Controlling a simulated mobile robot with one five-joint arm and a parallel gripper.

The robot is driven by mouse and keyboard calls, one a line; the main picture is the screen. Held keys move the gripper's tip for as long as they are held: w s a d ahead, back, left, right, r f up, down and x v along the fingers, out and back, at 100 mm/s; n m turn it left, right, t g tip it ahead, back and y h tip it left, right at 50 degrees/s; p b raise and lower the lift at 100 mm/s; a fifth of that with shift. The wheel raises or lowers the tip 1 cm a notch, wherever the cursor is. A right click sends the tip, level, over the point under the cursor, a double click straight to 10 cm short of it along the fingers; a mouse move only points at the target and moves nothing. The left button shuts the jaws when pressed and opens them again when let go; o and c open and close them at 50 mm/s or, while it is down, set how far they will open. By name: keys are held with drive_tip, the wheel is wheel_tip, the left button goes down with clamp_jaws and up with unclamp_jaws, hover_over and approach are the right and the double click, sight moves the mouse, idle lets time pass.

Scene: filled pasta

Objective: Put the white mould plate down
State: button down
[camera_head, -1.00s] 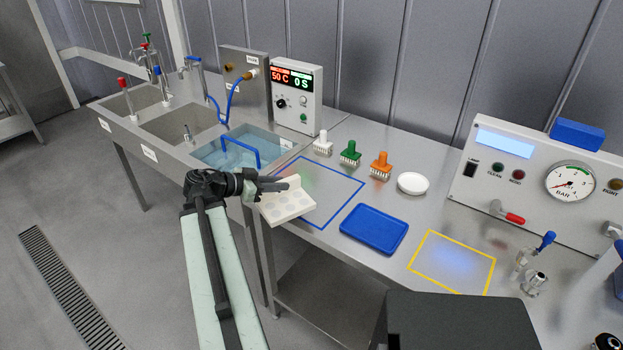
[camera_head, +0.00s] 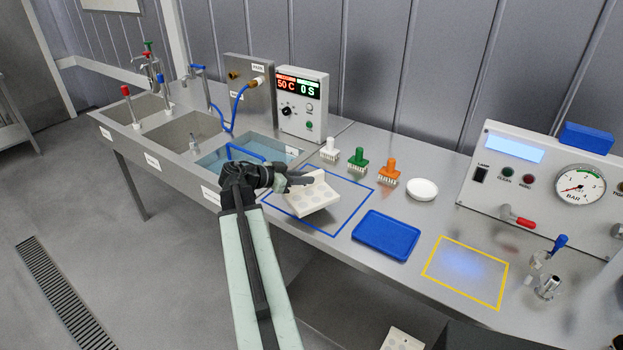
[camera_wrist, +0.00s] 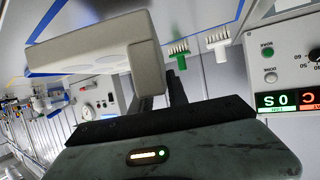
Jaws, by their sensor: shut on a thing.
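The white mould plate (camera_head: 312,198) is a thick off-white block with round recesses in its face. My gripper (camera_head: 297,182) is shut on its edge and holds it tilted over the blue-outlined area (camera_head: 337,232) of the steel bench. I cannot tell whether the plate touches the bench. In the wrist view the plate (camera_wrist: 100,45) fills the upper left, with my gripper (camera_wrist: 160,95) at its edge.
A blue tray (camera_head: 386,235) lies right of the blue outline. White, green (camera_head: 357,158) and orange (camera_head: 389,168) brushes and a white dish (camera_head: 422,189) stand behind. A water-filled sink (camera_head: 225,158) is at left. A yellow-outlined area (camera_head: 466,270) is clear.

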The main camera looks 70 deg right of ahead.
drive_tip(key=d, duration=0.7)
drive_tip(key=shift+d+f+b, duration=0.2)
drive_tip(key=shift+f+b, duration=0.1)
drive_tip(key=shift+f, duration=0.05)
drive_tip(key=f+b, duration=0.3)
drive_tip(key=f, duration=0.1)
drive_tip(key=shift+s+b, duration=0.25)
drive_tip(key=shift+b, duration=0.15)
drive_tip(key=shift+w+a+r, duration=0.1)
drive_tip(key=shift+w+r, duration=0.1)
drive_tip(key=shift+r, duration=0.05)
drive_tip(key=shift+f, duration=0.15)
drive_tip(key=c, duration=1.3)
unclamp_jaws()
drive_tip(key=shift+r+p, duration=0.3)
drive_tip(key=shift+p, duration=0.05)
drive_tip(key=p+v, duration=0.4)
drive_tip(key=v, duration=0.8)
drive_tip(key=shift+f, duration=0.1)
